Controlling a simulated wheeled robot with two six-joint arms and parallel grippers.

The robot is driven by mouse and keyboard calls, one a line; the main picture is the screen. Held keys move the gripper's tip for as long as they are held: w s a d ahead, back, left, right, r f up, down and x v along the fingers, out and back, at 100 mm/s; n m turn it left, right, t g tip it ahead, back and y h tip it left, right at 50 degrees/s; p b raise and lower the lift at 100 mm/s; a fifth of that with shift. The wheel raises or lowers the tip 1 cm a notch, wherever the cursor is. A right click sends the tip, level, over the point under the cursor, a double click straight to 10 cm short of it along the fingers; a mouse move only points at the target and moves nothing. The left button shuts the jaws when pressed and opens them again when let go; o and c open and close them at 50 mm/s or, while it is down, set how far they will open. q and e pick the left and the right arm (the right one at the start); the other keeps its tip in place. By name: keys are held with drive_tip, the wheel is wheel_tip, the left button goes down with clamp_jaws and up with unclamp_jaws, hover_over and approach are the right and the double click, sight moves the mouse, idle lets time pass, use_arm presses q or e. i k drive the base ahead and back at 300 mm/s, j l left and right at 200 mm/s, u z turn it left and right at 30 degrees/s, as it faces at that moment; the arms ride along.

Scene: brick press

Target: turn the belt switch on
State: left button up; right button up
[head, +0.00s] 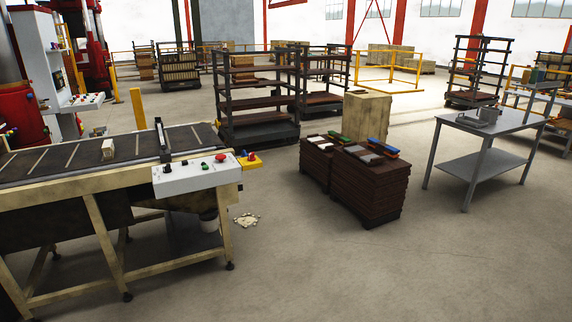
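A conveyor belt (70,155) on a cream frame runs along the left. A white control box (190,180) is fixed to the near side of its right end. The box carries a red mushroom button (220,158), a green button (205,166) and small dark controls at its left, too small to make out. Which of these is the belt switch, and its position, I cannot tell. A pale brick (108,150) sits on the belt. Neither of my grippers is in view.
A yellow box with a red button (251,156) sits just past the belt's end. Crumbs (247,220) lie on the floor. Dark stacks (370,190) stand at centre and a grey table (490,125) at right. The floor in front is clear.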

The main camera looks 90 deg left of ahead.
sight(251, 157)
drive_tip(key=u, duration=3.15)
drive_tip(key=i+j, duration=0.3)
drive_tip(key=i, duration=0.2)
drive_tip(key=i+j, duration=0.3)
drive_tip(key=i, duration=0.2)
drive_tip(key=i+j, duration=0.25)
drive_tip(key=i, duration=0.2)
drive_tip(key=i+j, duration=0.3)
drive_tip(key=i, duration=0.2)
drive_tip(key=i+j+z, duration=0.1)
drive_tip(key=i+j, duration=0.2)
drive_tip(key=i, duration=0.2)
drive_tip(key=z, duration=1.05)
